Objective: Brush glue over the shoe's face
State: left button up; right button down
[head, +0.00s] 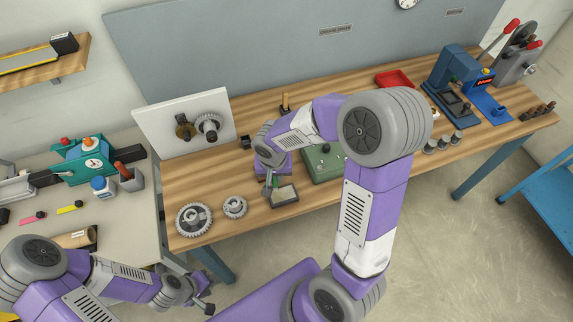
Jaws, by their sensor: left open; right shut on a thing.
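My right gripper (271,180) is over the wooden bench, shut on a small thin tool with a green part (275,182). The tool is mostly hidden by the gripper and too small to name surely; it could be the brush. Just right of and below it lies a flat dark block with a pale top face (285,195); I cannot tell whether this is the shoe. Whether the tool touches that face is not clear. No glue can be made out. My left gripper (203,302) is open and empty at the lower left, off the bench's front edge.
Two metal gears (193,219) lie left of the block. A green box (321,164) stands behind it, partly behind my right arm. A white panel with gears (186,124) stands at the back. A blue press (452,82) and red tray (394,79) are to the right.

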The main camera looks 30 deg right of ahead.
notch_tip(320, 180, up, 4)
jog(key=shift+s+r+p, duration=0.15)
jog(key=shift+r+p, duration=0.1)
jog(key=shift+p, duration=0.9)
jog(key=shift+r+p, duration=0.55)
jog(key=shift+r, duration=0.1)
jog(key=shift+r+p, duration=0.75)
jog(key=shift+r, duration=0.45)
